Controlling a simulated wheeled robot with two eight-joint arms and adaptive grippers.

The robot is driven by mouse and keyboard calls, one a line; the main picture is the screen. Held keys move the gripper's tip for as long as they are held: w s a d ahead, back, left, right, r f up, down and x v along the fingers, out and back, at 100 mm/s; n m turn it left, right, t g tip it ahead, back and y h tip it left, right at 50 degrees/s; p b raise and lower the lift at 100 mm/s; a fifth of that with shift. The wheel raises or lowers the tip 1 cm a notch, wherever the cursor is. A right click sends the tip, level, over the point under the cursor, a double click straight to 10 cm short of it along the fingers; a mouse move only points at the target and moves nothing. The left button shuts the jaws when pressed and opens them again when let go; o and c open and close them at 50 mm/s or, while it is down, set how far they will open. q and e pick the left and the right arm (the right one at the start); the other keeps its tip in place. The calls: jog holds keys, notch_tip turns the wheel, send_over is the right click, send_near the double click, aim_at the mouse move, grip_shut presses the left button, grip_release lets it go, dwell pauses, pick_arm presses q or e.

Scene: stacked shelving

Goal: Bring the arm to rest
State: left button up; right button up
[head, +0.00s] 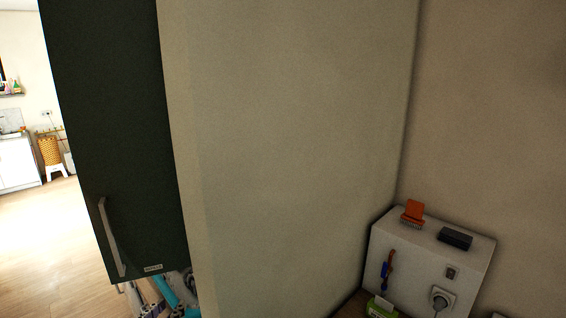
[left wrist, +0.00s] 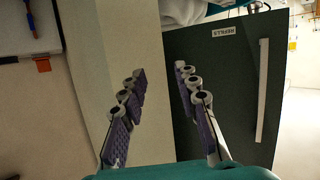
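My left gripper (head: 150,298) is at the bottom left of the head view, partly hidden behind the dark green cabinet door (head: 120,140). In the left wrist view the left gripper (left wrist: 159,78) shows two purple-padded fingers spread apart with nothing between them. The green door (left wrist: 220,90) with its pale handle (left wrist: 262,90) and a white label (left wrist: 237,29) fills the right side of that view, beyond the fingers. I cannot tell how far the fingers are from it. My right gripper is in neither view.
A pale panel (head: 290,130) stands right beside the door. A white box (head: 430,260) with an orange brush (head: 413,212) and a dark block (head: 455,238) on top is at the lower right. Open wooden floor (head: 40,230) lies at the left.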

pick_arm(q)
jog(key=s+d+f+g+b, duration=0.2)
jog(key=f+b, duration=0.4)
jog(key=f, duration=0.5)
jog(key=s+d+f+g+b, duration=0.2)
jog(key=s+f+g+b, duration=0.1)
jog(key=f, duration=0.8)
jog(key=s+d+f+g+y+b, duration=0.1)
jog(key=s+d+f+g+b, duration=0.1)
jog(key=s+f+b, duration=0.3)
notch_tip(320, 180, down, 7)
jog(key=b, duration=0.3)
jog(key=shift+d+b, duration=0.3)
jog(key=shift+d, duration=0.05)
jog(key=shift+f, duration=0.1)
